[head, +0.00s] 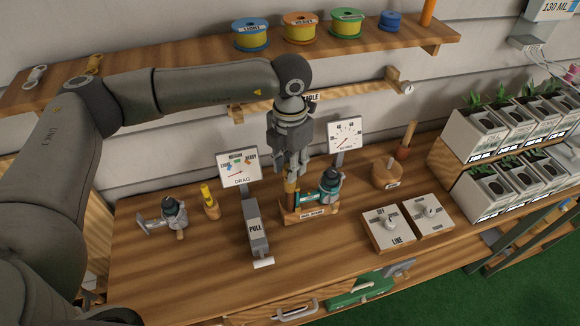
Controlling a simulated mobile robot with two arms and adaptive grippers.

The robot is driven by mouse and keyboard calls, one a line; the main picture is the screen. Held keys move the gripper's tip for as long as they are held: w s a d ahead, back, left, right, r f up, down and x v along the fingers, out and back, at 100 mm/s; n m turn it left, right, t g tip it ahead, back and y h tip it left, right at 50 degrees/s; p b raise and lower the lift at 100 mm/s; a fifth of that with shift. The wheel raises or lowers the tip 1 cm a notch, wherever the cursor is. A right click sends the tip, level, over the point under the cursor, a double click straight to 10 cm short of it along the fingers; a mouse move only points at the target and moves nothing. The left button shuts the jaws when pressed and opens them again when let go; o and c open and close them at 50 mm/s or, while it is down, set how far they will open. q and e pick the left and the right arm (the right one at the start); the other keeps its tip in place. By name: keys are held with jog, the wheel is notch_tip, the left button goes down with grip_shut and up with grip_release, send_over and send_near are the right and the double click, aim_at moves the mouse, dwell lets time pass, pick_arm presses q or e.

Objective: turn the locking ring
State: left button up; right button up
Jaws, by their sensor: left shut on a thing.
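My left gripper (291,168) points down over the bench. It is shut around the upper part of a short brown upright post (290,189), where the locking ring appears to be; the fingers hide most of that part. The post stands in a labelled wooden base (309,213). A teal and grey reel (327,189) sits against the post on its right side, its foot at the post. Whether the ring is tight or loose cannot be seen. My right gripper is not in view.
A drag gauge (238,168) and pull block (257,230) stand close on the left, with another reel (173,213) beyond. A second dial (345,135) is behind. Line switch boxes (387,228) and potted plants (485,190) are right. The bench front is fairly clear.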

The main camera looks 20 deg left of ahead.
pick_arm(q)
jog(key=n+b, duration=0.8)
jog(key=b, duration=0.1)
jog(key=shift+w+f, duration=0.1)
jog(key=shift+f, duration=0.05)
jog(key=n+b, duration=0.3)
jog(key=shift+n, duration=0.3)
jog(key=n+b, duration=0.3)
jog(key=n, duration=0.2)
jog(key=shift+b, duration=0.4)
jog(key=shift+r+n+b, duration=0.15)
jog(key=shift+n+b, duration=0.3)
jog(key=shift+n, duration=0.65)
jog(key=shift+r+n+b, duration=0.15)
jog(key=shift+n+b, duration=0.3)
jog(key=shift+n, duration=0.65)
jog(key=o, duration=1)
jog(key=shift+o, duration=0.2)
notch_tip(320, 180, up, 12)
